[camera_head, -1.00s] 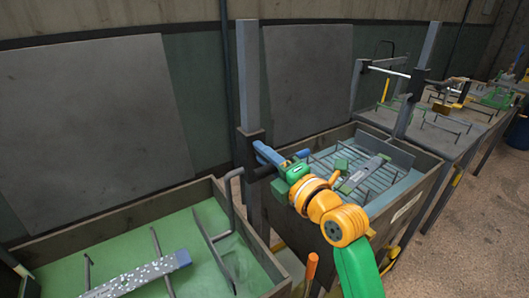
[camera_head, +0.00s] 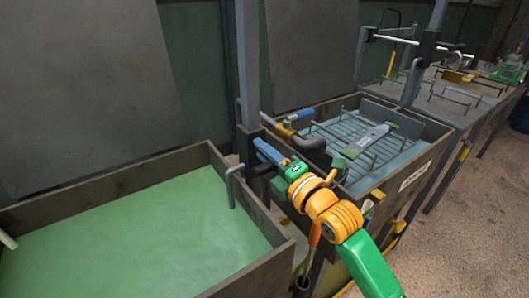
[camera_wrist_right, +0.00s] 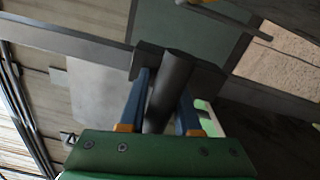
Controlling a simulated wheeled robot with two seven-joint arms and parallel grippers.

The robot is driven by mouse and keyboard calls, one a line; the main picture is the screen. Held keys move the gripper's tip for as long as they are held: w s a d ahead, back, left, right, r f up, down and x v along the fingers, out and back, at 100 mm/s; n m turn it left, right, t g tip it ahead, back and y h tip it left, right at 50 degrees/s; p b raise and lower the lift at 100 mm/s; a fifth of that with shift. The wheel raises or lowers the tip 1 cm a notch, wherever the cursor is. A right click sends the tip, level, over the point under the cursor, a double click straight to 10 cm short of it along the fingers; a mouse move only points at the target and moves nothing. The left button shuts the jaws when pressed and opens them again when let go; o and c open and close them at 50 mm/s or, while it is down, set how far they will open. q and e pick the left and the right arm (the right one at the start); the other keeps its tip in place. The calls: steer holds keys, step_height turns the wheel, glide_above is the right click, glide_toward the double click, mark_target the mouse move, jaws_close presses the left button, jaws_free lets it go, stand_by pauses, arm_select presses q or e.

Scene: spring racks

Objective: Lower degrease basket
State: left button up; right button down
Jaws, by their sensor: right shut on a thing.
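The degrease tank (camera_head: 110,180) on the left is a dark-walled box filled with flat green liquid. No basket shows above its surface; only a grey hook-shaped bar (camera_head: 231,172) rises at its right wall. My right gripper (camera_head: 270,164) is shut on the dark handle of a carriage low on the grey upright post (camera_head: 247,70), between the two tanks. In the right wrist view, the blue fingers flank the dark round handle (camera_wrist_right: 172,80). My left gripper is not in view.
A second tank (camera_head: 425,150) with pale blue liquid stands to the right, holding a wire rack (camera_head: 340,130) with a grey-green part on it. A bench with racks (camera_head: 465,92) lies beyond.

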steer(key=shift+f, duration=0.45)
steer(key=c, duration=0.7)
jaws_free()
steer(key=shift+r, duration=0.1)
steer(key=v, duration=0.7)
steer(key=shift+b, duration=0.4)
